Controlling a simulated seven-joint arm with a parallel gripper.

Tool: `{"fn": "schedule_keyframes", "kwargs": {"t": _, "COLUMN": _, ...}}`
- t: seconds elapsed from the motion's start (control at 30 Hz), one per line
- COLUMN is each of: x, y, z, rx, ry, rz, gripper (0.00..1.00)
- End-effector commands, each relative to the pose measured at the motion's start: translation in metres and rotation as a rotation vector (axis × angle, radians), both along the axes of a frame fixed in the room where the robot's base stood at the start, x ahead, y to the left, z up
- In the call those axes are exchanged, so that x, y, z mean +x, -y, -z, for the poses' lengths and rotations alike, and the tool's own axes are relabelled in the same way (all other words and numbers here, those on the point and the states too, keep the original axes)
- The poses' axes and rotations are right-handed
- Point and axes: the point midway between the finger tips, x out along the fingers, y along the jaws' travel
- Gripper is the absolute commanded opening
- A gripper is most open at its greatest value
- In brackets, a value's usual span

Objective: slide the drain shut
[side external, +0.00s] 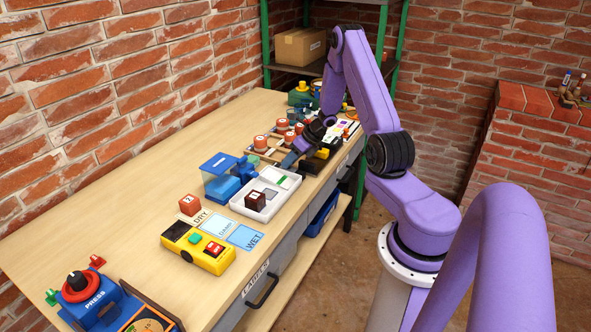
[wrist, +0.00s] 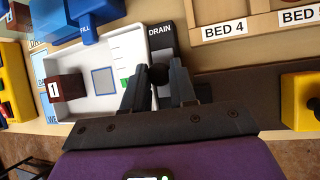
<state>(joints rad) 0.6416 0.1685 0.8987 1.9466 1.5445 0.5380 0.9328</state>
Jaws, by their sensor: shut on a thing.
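The drain slider is a dark grey strip labelled DRAIN (wrist: 161,35) along the right end of the white tray, with a dark round knob (wrist: 158,72) on it. My gripper (wrist: 158,80) has one finger on each side of the knob and is shut on it. The fingers and palm hide the near part of the strip. The white tray (side external: 248,207) also shows in the wrist view (wrist: 97,44). In the side view my gripper (side external: 291,160) is low at the tray's far end, where the arm largely hides the drain.
A dark red block marked 1 (wrist: 67,88) sits in the tray. A blue fill unit (side external: 222,182) stands behind it. BED 4 (wrist: 225,29) and a yellow thing (wrist: 301,100) lie right of my gripper. A yellow box (side external: 198,248) stands nearer the camera.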

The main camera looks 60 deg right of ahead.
Motion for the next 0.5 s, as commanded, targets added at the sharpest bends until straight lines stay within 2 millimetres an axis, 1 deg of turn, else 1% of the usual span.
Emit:
{"fn": "schedule_keyframes", "kwargs": {"t": 0.03, "x": 0.002, "y": -0.002, "z": 0.001, "rx": 0.003, "ry": -0.002, "rz": -0.006, "gripper": 0.00}}
{"fn": "schedule_keyframes", "kwargs": {"t": 0.5, "x": 0.013, "y": -0.003, "z": 0.001, "rx": 0.002, "ry": -0.003, "rz": -0.005, "gripper": 0.00}}
